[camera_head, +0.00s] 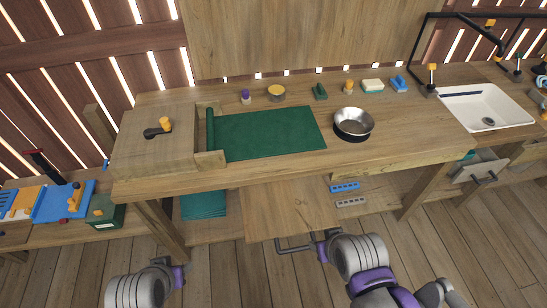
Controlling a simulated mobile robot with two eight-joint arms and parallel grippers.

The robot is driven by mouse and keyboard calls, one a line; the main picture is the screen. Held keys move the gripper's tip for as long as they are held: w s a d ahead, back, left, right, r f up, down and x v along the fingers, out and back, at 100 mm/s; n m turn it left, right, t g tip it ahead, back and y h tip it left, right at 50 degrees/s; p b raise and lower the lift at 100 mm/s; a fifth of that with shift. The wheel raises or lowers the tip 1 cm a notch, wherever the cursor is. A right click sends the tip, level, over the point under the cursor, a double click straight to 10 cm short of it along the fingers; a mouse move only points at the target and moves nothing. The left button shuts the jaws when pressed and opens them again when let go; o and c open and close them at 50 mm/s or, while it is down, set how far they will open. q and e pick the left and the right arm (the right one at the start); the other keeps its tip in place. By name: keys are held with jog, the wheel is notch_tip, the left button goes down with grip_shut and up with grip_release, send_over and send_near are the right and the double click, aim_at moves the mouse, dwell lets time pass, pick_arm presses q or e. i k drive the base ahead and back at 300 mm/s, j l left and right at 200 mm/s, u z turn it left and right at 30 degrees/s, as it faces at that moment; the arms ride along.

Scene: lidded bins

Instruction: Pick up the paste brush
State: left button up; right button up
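I cannot tell for certain which item is the paste brush. Small upright candidates stand along the back of the wooden bench (400,155): a purple-topped piece (245,97) and an orange-topped piece (348,87). My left gripper (180,272) is low at the bottom left, below the bench and apart from these items. My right gripper (320,246) is below the bench front, beside a dark bar like a handle (290,246) at the front of a low wooden panel (285,210). Whether its fingers close on the bar is too small to tell. The finger openings of both are unclear.
A wooden box (150,150) with a dark, orange-knobbed handle sits at the bench's left. A round tin (276,92) and a blue piece (398,84) stand behind.

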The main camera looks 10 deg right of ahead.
aim_at(245, 99)
jog(key=k, duration=0.6)
jog(key=u, duration=1.5)
jog(key=i+l, duration=0.1)
jog(key=l, duration=0.8)
jog(key=i+l+u, duration=0.1)
jog(key=l, duration=0.75)
jog(key=i+l, duration=0.1)
jog(key=l, duration=0.8)
jog(key=i+u, duration=0.05)
